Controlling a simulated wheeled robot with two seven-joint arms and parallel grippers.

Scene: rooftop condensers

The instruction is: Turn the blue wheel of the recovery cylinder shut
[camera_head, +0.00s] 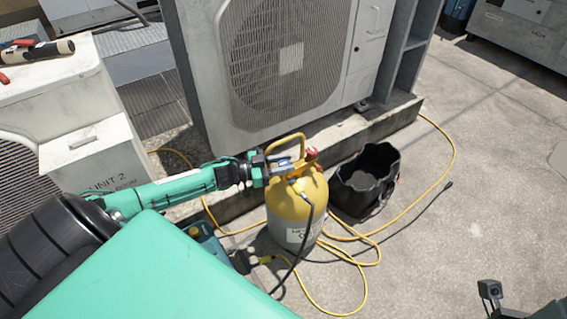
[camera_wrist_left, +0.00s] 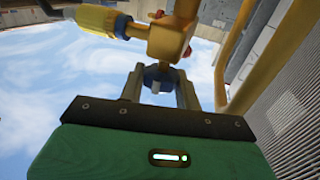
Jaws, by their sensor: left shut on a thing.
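The recovery cylinder (camera_head: 307,207) stands upright on the roof, yellow on top and grey below, with a yellow handle hoop. Its blue wheel (camera_wrist_left: 157,77) sits between the two fingers of my left gripper (camera_wrist_left: 160,92) in the left wrist view. The fingers are shut on the wheel from both sides. In the head view my left gripper (camera_head: 274,168) reaches in from the left at the cylinder's top, just below the hoop, and mostly hides the wheel. A red knob (camera_head: 312,153) is beside it. Part of my right gripper (camera_head: 490,291) shows at the bottom right, its jaws unclear.
A black bucket (camera_head: 366,181) stands right of the cylinder. A yellow hose (camera_head: 447,165) loops over the floor, and a black hose runs down the cylinder's front. A large condenser (camera_head: 285,60) is behind. A white box (camera_head: 95,160) stands left. Open floor lies to the right.

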